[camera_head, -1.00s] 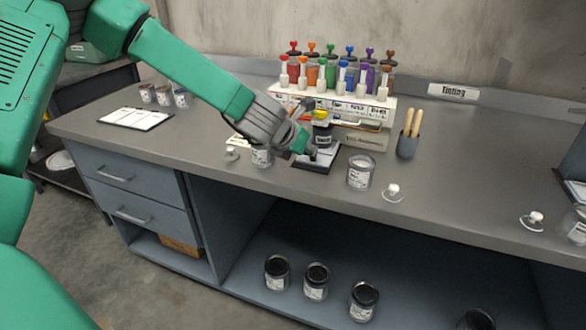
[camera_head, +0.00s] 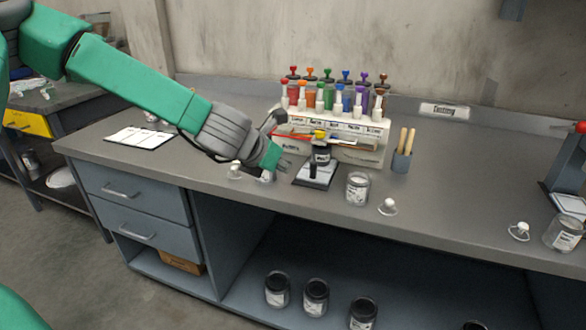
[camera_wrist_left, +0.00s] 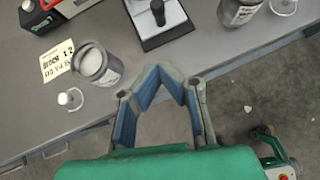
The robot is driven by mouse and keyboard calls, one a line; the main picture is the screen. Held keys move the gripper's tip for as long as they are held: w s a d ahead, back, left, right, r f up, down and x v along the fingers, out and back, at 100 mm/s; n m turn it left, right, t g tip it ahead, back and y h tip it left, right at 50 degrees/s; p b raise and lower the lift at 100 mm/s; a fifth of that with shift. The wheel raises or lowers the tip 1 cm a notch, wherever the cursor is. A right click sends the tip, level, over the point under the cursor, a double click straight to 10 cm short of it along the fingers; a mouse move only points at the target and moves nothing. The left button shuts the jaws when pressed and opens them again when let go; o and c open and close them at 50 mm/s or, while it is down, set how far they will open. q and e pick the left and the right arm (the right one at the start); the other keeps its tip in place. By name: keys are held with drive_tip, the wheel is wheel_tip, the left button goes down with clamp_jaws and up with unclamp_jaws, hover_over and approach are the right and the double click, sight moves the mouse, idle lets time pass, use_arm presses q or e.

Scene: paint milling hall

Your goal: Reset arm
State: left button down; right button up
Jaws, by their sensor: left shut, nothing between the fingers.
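My left arm comes in from the left in the head view. My left gripper (camera_head: 278,140) is over the counter, in front of the tint rack and left of the scale. It also shows in the wrist view (camera_wrist_left: 164,82), where the blue-padded fingers are drawn together with nothing between them. My right gripper is not in view.
The tint rack (camera_head: 355,149) stands at the back of the counter (camera_head: 230,110). An open glass jar (camera_head: 357,189), a loose lid (camera_head: 388,207) and a brush cup (camera_head: 401,162) are right of the scale. A clipboard (camera_head: 141,137) lies left. Several jars stand on the shelf below.

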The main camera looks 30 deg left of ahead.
use_arm(q)
drive_tip(key=s+d+f+m+g, duration=0.2)
drive_tip(key=s+d+f+m, duration=0.1)
drive_tip(key=s+f+m, duration=0.5)
drive_tip(key=s+d+f+m+g, duration=0.2)
drive_tip(key=s+f+m, duration=0.3)
drive_tip(key=f+m, duration=0.45)
drive_tip(key=s+d+f+m+g, duration=0.1)
drive_tip(key=s+f+m, duration=0.3)
drive_tip(key=s+m, duration=0.2)
drive_tip(key=s+d+f+m+g, duration=0.1)
drive_tip(key=s+f+m+g, duration=0.1)
drive_tip(key=s+m, duration=0.4)
drive_tip(key=s+d+f+m+g, duration=0.1)
drive_tip(key=s+f+m, duration=0.4)
drive_tip(key=s, duration=0.3)
drive_tip(key=shift+s+f+m+g, duration=0.2)
drive_tip(key=shift+f+m+g, duration=0.15)
drive_tip(key=shift+m, duration=0.5)
drive_tip(key=shift+w+d, duration=0.15)
drive_tip(key=shift+d, duration=0.05)
drive_tip(key=shift+r, duration=0.1)
